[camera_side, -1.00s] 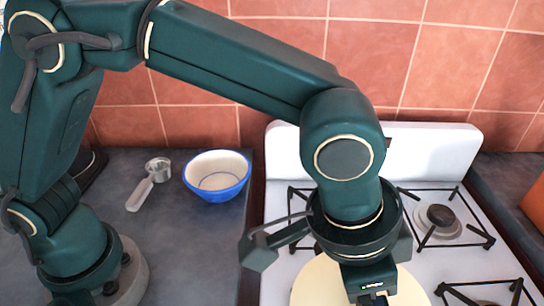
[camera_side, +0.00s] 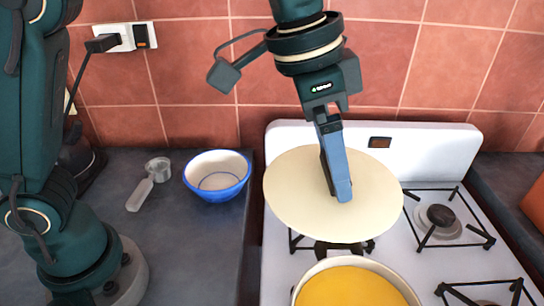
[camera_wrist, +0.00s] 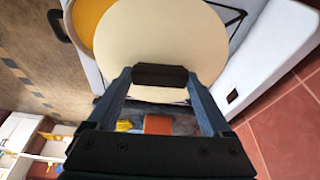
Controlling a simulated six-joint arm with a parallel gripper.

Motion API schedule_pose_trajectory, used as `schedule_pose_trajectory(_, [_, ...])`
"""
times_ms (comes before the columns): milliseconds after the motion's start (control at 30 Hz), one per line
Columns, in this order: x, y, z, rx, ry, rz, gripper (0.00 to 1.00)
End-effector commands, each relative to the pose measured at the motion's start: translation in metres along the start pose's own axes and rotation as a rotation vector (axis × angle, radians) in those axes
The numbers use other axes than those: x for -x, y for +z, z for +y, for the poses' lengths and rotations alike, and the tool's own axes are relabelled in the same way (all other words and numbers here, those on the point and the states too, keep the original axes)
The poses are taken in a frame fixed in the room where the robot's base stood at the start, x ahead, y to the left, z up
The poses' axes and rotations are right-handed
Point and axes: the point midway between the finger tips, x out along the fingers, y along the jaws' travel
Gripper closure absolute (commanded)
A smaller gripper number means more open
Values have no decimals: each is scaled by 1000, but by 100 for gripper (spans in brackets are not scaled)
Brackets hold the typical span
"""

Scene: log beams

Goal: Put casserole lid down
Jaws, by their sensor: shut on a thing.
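The casserole lid (camera_side: 300,205) is a cream disc held up in the air, tilted, above the back left of the stove. My gripper (camera_side: 338,190) is shut on it, with its blue fingers at the lid's middle. In the wrist view the lid (camera_wrist: 160,35) fills the upper middle, and the gripper (camera_wrist: 160,75) grips its dark handle. The casserole (camera_side: 350,285) stands open below and in front of the lid, with yellow-orange contents. Part of it also shows behind the lid in the wrist view (camera_wrist: 88,18).
The white stove (camera_side: 420,255) has several burners with black grates; the back right burner (camera_side: 438,216) is empty. On the dark counter (camera_side: 190,240) at left are a blue-and-white bowl (camera_side: 217,176) and a measuring scoop (camera_side: 150,183). A tiled wall stands behind.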

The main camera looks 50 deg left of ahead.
Motion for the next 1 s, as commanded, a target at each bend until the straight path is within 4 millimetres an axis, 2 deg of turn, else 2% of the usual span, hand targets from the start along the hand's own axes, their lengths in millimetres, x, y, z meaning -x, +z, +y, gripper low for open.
schedule_pose_trajectory(100, [-13, -17, -20, 58, -17, -3, 70])
schedule_pose_trajectory(267, [-44, -32, -62, 167, -50, -6, 70])
schedule_pose_trajectory(400, [-75, -31, -100, 257, -78, -7, 70])
schedule_pose_trajectory(500, [-90, -25, -116, 291, -88, -6, 70])
schedule_pose_trajectory(667, [-105, -18, -122, 305, -93, -4, 70])
schedule_pose_trajectory(900, [-145, -4, -122, 307, -93, -5, 70])
schedule_pose_trajectory(1000, [-154, -2, -122, 306, -94, -3, 70])
